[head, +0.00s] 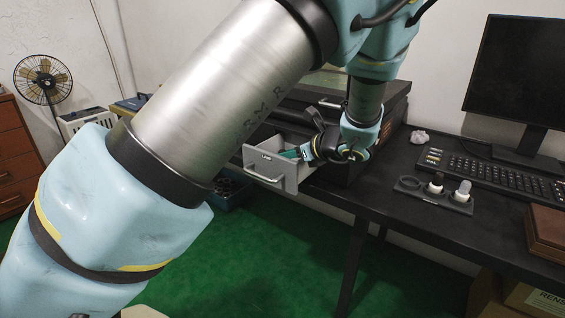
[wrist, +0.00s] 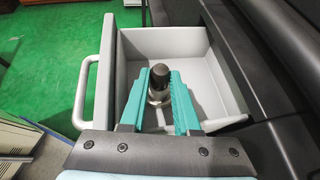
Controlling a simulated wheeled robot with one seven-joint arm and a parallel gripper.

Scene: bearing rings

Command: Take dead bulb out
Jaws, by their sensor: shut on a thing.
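The dead bulb (wrist: 159,79) has a dark top and a metallic lower part. In the wrist view it stands upright between the teal fingers of my gripper (wrist: 159,98), which is shut on it. The fingers and bulb are inside or just over the open grey drawer (wrist: 210,122); I cannot tell whether the bulb touches the drawer floor. In the head view my gripper (head: 291,153) reaches into the drawer (head: 264,169) from the right, and the bulb cannot be made out there.
A dark holder (head: 425,200) on the desk carries a bulb with a white base (head: 436,184) and a pale bulb (head: 463,190), with an empty round place at its left. A keyboard (head: 490,170) and monitor (head: 520,75) stand behind. Green floor lies below the drawer.

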